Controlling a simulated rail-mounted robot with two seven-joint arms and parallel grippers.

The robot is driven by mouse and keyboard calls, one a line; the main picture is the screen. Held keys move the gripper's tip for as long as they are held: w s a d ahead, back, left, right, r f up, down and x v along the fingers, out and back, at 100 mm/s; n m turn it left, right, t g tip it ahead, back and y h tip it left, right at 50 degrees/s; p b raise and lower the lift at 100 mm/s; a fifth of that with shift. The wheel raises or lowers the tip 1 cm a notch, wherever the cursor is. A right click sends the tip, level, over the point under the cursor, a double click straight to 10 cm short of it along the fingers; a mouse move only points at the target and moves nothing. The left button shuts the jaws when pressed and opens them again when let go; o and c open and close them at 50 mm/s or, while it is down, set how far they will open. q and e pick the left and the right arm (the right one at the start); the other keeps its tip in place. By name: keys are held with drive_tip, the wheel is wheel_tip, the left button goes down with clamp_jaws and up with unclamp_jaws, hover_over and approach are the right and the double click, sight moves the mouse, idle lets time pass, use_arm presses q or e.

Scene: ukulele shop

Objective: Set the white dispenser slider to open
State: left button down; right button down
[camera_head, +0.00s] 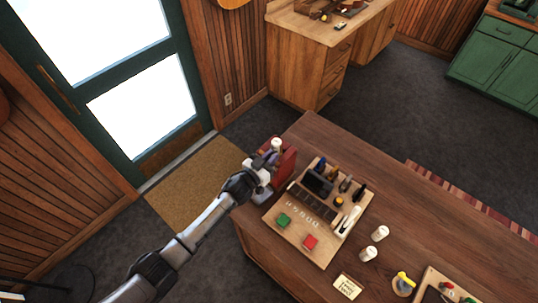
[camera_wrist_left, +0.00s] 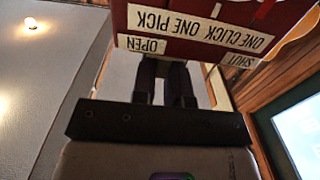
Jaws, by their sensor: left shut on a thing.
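The red dispenser (camera_head: 286,158) stands at the far left corner of the wooden table. In the left wrist view the dispenser (camera_wrist_left: 190,12) shows upside down, with labels reading "ONE CLICK ONE PICK", "OPEN" (camera_wrist_left: 142,45) and "SHUT" (camera_wrist_left: 238,61). My left gripper (camera_head: 266,176) is at the dispenser's near left side. In the wrist view its fingers (camera_wrist_left: 167,75) are close together, just below the "OPEN" label and well left of "SHUT". They are shut on what appears to be the white slider, which the fingers mostly hide. My right gripper is not in view.
A wooden tray (camera_head: 285,240) with green and red blocks and small tools lies right of the dispenser on the table (camera_head: 430,205). Two white bottles (camera_head: 379,233), a small card (camera_head: 347,287) and a yellow-topped item (camera_head: 403,284) stand further right. The table's far side is clear.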

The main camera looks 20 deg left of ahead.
use_arm(q)
drive_tip(key=c, duration=1.1)
unclamp_jaws()
drive_tip(key=shift+s+d, duration=0.1)
drive_tip(key=shift+d, duration=0.15)
drive_tip(key=shift+c, duration=0.2)
drive_tip(key=shift+a, duration=0.1)
drive_tip(key=b+v, duration=0.1)
drive_tip(key=v, duration=1.2)
drive_tip(key=shift+s+b, duration=0.3)
drive_tip(key=shift+s, duration=0.1)
drive_tip(key=shift+a, duration=0.1)
